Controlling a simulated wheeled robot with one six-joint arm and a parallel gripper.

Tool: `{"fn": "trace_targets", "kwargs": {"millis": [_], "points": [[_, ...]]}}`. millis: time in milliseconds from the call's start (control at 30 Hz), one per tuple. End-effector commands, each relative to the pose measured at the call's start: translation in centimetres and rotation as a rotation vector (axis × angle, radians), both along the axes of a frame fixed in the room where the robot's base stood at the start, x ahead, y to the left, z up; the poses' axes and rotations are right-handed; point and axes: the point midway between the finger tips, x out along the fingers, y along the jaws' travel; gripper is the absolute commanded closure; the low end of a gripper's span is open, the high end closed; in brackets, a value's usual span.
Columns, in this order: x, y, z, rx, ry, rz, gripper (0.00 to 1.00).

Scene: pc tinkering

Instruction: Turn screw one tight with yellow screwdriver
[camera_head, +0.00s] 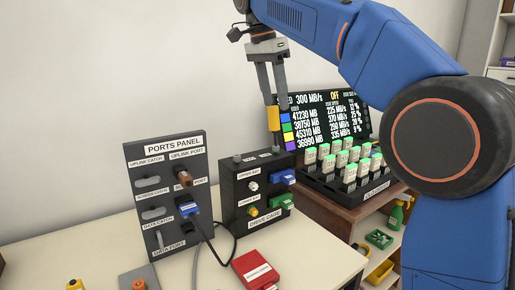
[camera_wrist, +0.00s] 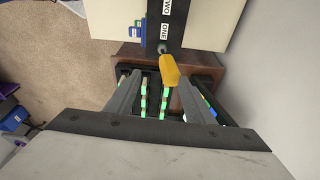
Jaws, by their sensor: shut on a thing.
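The ports panel (camera_head: 138,160) stands to the left with a blue plug (camera_head: 189,208) and cables. A red drive (camera_head: 255,270) lies on the pale table in front. A screen (camera_head: 352,108) and a black rack of green-topped pieces (camera_head: 318,178) stand behind right.

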Motion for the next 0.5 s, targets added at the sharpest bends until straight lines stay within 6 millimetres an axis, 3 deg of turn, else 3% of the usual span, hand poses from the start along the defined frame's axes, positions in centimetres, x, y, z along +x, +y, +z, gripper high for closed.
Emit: {"fn": "trace_targets", "kwargs": {"millis": [33, 500], "points": [[0.2, 0.1, -0.6, -0.008, 0.015, -0.001, 0.59], [0.1, 0.0, 1.4, -0.003, 0.005, 0.001, 0.59]]}}
